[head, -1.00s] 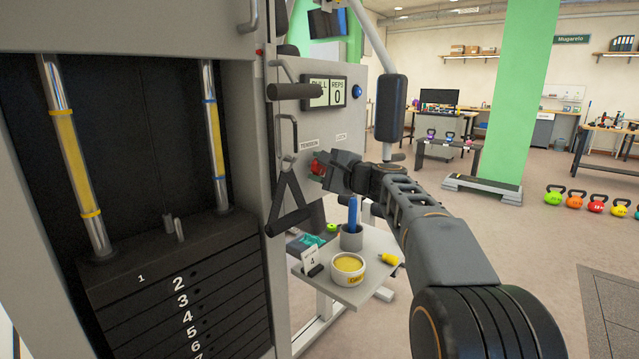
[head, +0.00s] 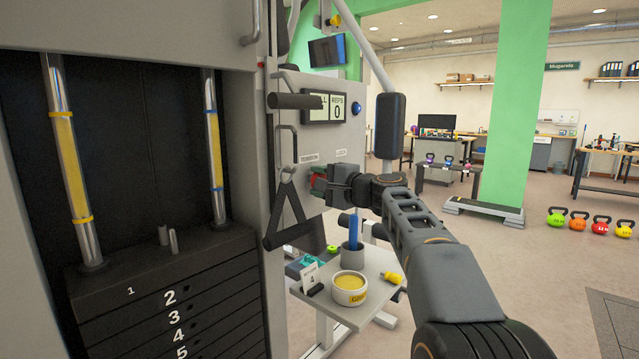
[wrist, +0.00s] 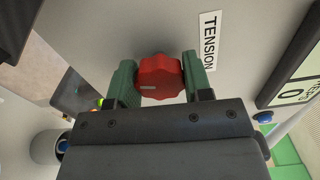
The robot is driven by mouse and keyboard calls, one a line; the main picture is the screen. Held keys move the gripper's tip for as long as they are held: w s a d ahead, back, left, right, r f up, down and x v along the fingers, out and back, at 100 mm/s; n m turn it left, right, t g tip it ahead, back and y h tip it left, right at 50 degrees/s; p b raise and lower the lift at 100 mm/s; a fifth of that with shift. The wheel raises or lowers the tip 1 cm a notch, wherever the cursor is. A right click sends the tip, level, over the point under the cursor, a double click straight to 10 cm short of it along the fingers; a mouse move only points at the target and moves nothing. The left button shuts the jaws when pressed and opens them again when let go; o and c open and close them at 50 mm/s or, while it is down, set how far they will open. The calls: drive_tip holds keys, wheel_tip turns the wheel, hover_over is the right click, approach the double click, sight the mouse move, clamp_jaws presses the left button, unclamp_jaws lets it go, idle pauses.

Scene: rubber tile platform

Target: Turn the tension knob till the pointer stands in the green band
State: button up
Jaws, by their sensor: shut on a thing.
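The red tension knob (wrist: 160,78) is lobed and has a short pale line on its face. It sits between the two green finger pads of my gripper (wrist: 160,82), which is shut on it. In the head view the gripper (head: 322,184) is at the grey machine panel, and only a little red of the knob shows. The TENSION label (wrist: 209,41) is beside the knob; it also shows in the head view (head: 309,158). I cannot make out a pointer scale or a green band in either view.
A display (head: 324,107) reading REPS 0 is above the knob. A black triangular handle (head: 284,208) hangs left of the gripper. Below is a small shelf (head: 338,312) with a bowl (head: 350,289) and a cup (head: 351,257). A padded roller (head: 389,126) is above the arm.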

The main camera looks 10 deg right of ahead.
drive_tip(key=o, duration=0.9)
drive_tip(key=v, duration=1.3)
drive_tip(key=shift+s+d, duration=0.25)
drive_tip(key=shift+s, duration=0.1)
